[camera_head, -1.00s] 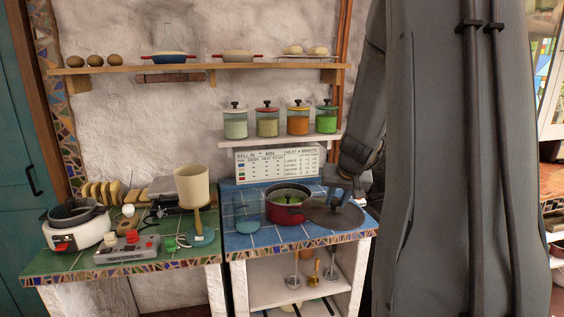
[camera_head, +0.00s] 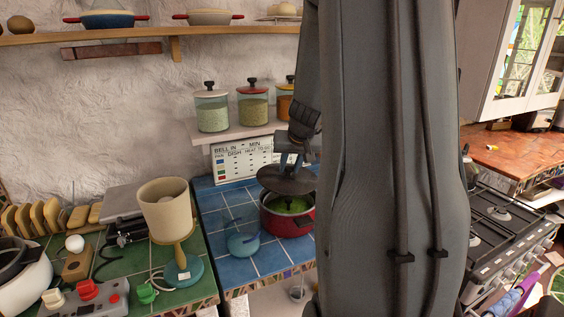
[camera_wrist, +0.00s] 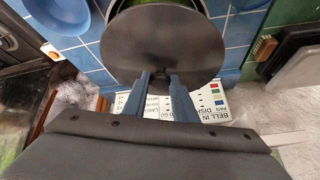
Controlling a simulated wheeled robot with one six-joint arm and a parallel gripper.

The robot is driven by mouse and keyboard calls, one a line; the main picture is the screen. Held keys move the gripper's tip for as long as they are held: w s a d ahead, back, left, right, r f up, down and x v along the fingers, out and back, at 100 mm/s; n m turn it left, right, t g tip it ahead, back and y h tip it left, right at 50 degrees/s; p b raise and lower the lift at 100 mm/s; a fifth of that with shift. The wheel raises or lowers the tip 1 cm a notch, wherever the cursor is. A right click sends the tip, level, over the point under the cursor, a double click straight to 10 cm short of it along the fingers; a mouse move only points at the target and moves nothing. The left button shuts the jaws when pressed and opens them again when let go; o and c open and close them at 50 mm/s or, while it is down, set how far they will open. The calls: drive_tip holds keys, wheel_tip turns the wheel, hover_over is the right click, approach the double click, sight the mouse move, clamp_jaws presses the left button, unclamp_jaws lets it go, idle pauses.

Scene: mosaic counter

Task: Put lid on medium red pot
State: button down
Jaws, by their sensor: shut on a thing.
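The red pot (camera_head: 291,222) stands on the blue-tiled counter (camera_head: 215,200), with green contents showing. It is partly behind my arm in the head view. My gripper (camera_head: 290,160) is shut on the dark round lid (camera_head: 283,180) and holds it above the back part of the pot. In the wrist view the lid (camera_wrist: 163,48) fills the upper middle between the two fingertips (camera_wrist: 163,78). A strip of the pot's green inside shows past the lid's edge. Whether the lid touches the rim cannot be told.
A teal spoon rest (camera_head: 242,242) lies left of the pot. A beige lamp-like item (camera_head: 168,210) stands on the green-tiled counter. A printed chart (camera_head: 235,160) stands behind the pot, below a shelf of jars (camera_head: 253,105). A stove (camera_head: 505,225) is at the right.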

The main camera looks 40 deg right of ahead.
sight(292, 181)
drive_tip(key=shift+f+b, duration=2.85)
drive_tip(key=shift+b, duration=0.15)
drive_tip(key=shift+s+d+b, duration=0.1)
drive_tip(key=shift+s+b, duration=0.2)
drive_tip(key=shift+b, duration=0.25)
drive_tip(key=shift+f+b, duration=0.7)
drive_tip(key=shift+b, duration=0.2)
drive_tip(key=c, duration=0.9)
unclamp_jaws()
drive_tip(key=shift+r, duration=0.15)
drive_tip(key=shift+r, duration=0.1)
